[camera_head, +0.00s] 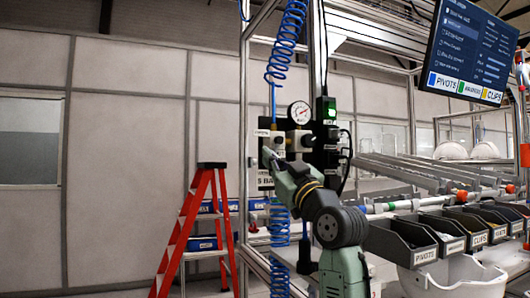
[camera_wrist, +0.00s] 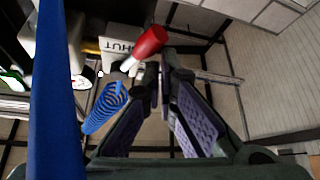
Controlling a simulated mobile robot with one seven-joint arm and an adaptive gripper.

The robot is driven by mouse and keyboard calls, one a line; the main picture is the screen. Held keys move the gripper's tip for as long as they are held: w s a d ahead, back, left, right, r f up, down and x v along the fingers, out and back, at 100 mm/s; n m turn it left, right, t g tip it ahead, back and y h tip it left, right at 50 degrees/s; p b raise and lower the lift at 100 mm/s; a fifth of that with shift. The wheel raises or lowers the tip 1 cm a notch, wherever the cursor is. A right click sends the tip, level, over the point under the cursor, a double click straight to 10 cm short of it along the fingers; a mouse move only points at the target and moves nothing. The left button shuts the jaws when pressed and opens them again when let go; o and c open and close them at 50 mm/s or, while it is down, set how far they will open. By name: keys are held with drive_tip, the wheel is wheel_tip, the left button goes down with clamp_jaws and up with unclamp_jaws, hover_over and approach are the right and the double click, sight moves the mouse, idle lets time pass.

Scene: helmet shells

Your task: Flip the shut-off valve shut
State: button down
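The shut-off valve's lever shows in the wrist view as a red grip (camera_wrist: 151,42) on a pale stem, just up and left of my fingertips. The grip points up and right. In the head view my gripper (camera_head: 273,160) is at the panel (camera_head: 326,150) below the pressure gauge (camera_head: 300,112); the red grip cannot be made out there.
A blue coiled hose (camera_head: 286,45) hangs above the panel, and another coil (camera_wrist: 104,106) is left of my fingers. A red stepladder (camera_head: 195,230) stands at left. Grey parts bins (camera_head: 420,240) and a screen (camera_head: 470,50) are at right.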

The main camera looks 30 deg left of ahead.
drive_tip(key=shift+w+d+f+n+g+y, duration=0.2)
drive_tip(key=shift+n+g, duration=0.15)
drive_tip(key=shift+n, duration=0.25)
drive_tip(key=shift+w+d+f+n+g+y, duration=0.1)
drive_tip(key=shift+w+n+g, duration=0.1)
drive_tip(key=shift+n+g, duration=0.3)
drive_tip(key=shift+w+d+f, duration=0.1)
drive_tip(key=shift+w, duration=0.1)
idle(0.8)
